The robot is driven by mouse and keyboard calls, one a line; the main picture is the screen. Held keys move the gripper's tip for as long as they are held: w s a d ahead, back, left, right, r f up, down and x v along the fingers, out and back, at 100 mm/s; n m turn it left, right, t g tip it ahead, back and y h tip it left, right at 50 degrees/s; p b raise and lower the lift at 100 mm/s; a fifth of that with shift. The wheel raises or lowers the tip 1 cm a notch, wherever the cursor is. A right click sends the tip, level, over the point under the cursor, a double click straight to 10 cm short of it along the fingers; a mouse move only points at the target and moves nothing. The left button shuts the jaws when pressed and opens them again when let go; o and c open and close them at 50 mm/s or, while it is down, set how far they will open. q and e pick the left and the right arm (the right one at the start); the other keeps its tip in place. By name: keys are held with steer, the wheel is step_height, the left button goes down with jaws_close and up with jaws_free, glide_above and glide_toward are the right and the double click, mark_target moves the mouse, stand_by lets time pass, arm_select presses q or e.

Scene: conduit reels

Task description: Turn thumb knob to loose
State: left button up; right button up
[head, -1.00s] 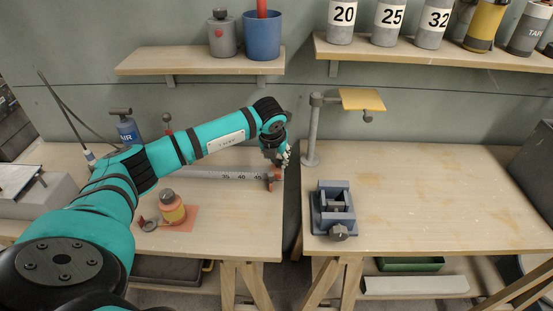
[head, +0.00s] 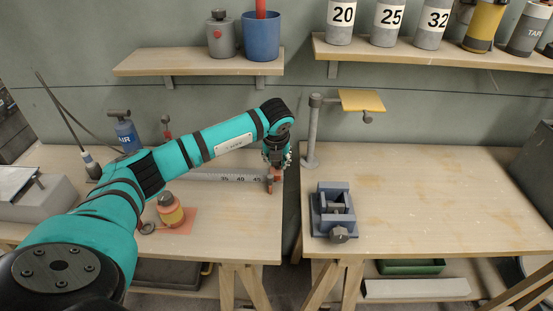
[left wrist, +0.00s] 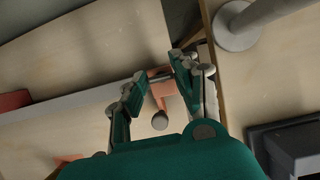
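An orange-red stop (left wrist: 163,89) sits at the right end of a measuring rule (head: 215,177) on the left bench. A small round brownish-grey knob (left wrist: 160,121) shows on its near side; the knob also shows in the head view (head: 269,186). My left gripper (head: 277,166) points down just above the stop. In the left wrist view the left gripper (left wrist: 157,67) has its fingers apart, one on each side of the stop. Contact cannot be told. The stop is partly hidden by the gripper in the head view. My right gripper is out of view.
A grey vise (head: 334,211) and a post (head: 312,130) with a yellow plate stand on the right bench (head: 450,200). A gap separates the benches. Shelves hang above.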

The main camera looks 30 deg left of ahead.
arm_select(q)
steer(key=o, duration=0.4)
steer(key=v, duration=1.2)
steer(key=shift+f, duration=0.1)
